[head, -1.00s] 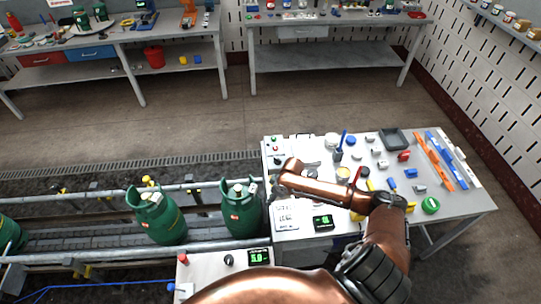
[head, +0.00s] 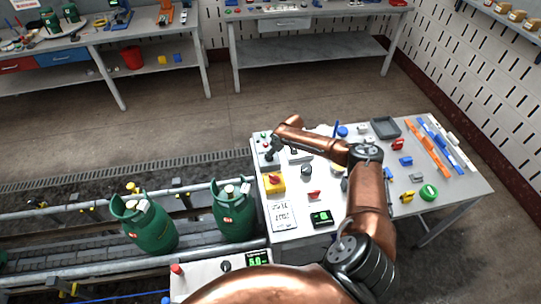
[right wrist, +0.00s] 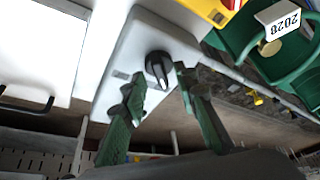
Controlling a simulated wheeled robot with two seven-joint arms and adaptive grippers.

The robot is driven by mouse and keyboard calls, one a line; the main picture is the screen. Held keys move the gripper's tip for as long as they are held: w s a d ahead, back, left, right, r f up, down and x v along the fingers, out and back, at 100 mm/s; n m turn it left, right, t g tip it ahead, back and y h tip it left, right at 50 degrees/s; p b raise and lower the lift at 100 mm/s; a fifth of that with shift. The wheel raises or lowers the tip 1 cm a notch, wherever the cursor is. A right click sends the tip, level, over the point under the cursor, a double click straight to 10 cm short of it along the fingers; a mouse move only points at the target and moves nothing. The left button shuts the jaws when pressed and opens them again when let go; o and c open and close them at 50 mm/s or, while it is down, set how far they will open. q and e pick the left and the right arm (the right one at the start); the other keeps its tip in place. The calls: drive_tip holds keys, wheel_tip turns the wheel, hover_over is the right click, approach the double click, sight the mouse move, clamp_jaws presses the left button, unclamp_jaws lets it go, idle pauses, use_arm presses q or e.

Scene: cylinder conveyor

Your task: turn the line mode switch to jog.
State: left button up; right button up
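A black rotary knob (right wrist: 158,68) with a pale pointer line sits on a white panel in the right wrist view. I take it to be the line mode switch; its position labels are not readable. My right gripper (right wrist: 161,76) is open, its two green fingertips either side of the knob's near end; I cannot tell whether they touch it. In the head view my right gripper (head: 271,152) is over the white control box (head: 262,163) at the table's left edge and hides the knob. My left gripper is not in view.
A yellow box with a red button (head: 274,182) is just in front of the control box. Green gas cylinders (head: 234,212) stand on the conveyor to the left. A nearer panel (head: 205,275) has another black knob (head: 225,266). Tools and small parts fill the table's right side.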

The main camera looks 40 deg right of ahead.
drive_tip(key=shift+w+a+f, duration=0.1)
drive_tip(key=shift+w+f, duration=0.25)
drive_tip(key=shift+f, duration=0.25)
drive_tip(key=shift+s, duration=0.1)
drive_tip(key=c, duration=0.3)
drive_tip(key=shift+c, duration=1)
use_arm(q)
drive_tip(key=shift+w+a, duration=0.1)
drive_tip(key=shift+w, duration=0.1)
use_arm(e)
clamp_jaws()
